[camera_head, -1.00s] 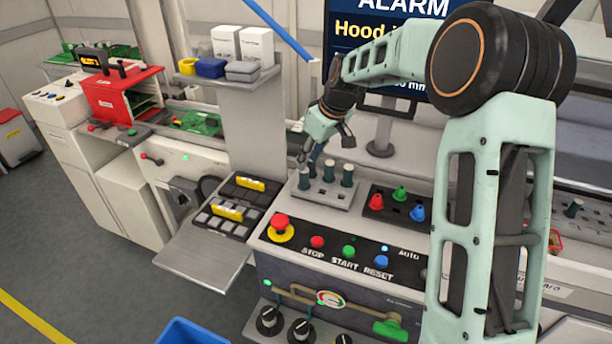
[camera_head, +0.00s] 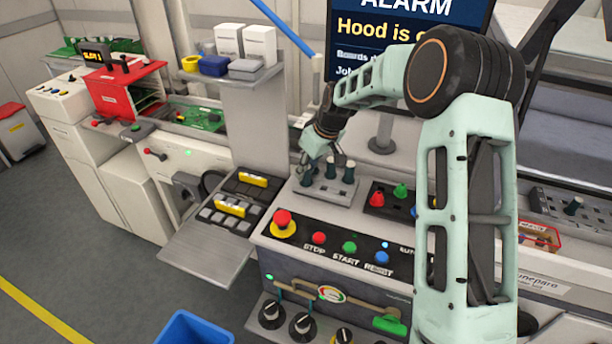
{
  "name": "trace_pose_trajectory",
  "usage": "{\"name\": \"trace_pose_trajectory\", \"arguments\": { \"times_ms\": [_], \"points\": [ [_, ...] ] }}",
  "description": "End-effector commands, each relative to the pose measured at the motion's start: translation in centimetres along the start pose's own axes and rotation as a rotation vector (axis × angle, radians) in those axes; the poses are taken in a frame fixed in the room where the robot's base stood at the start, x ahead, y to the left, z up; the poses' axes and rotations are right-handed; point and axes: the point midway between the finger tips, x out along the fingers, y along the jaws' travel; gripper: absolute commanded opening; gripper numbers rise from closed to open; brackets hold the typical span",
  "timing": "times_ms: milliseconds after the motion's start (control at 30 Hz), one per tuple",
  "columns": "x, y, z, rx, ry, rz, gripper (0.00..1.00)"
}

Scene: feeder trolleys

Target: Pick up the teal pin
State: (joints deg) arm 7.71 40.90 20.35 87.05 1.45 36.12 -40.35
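Several dark teal pins stand upright in a light grey holder block (camera_head: 318,191) on the machine top. Two show clearly, a middle pin (camera_head: 331,168) and a right pin (camera_head: 349,171). Another dark teal pin (camera_head: 573,207) stands in a grey perforated tray (camera_head: 553,204) at the far right.
A black holder (camera_head: 376,200) with red, green and blue cone-shaped pieces is right of the block. A panel with a red emergency button (camera_head: 283,220) lies in front. A monitor (camera_head: 400,35) stands behind. My arm hides part of the right side.

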Motion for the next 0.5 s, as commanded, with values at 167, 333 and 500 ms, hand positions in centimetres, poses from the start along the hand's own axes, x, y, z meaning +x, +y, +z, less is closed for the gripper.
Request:
{"name": "trace_pose_trajectory", "arguments": {
  "times_ms": [167, 333, 500],
  "points": [
    [-0.02, -0.01, 0.00, 0.000, 0.000, 0.000, 0.00],
    [-0.06, -0.01, -0.03, 0.000, 0.001, 0.000, 0.00],
    [-0.23, 0.00, -0.12, 0.000, 0.001, 0.000, 0.00]
  ]
}}
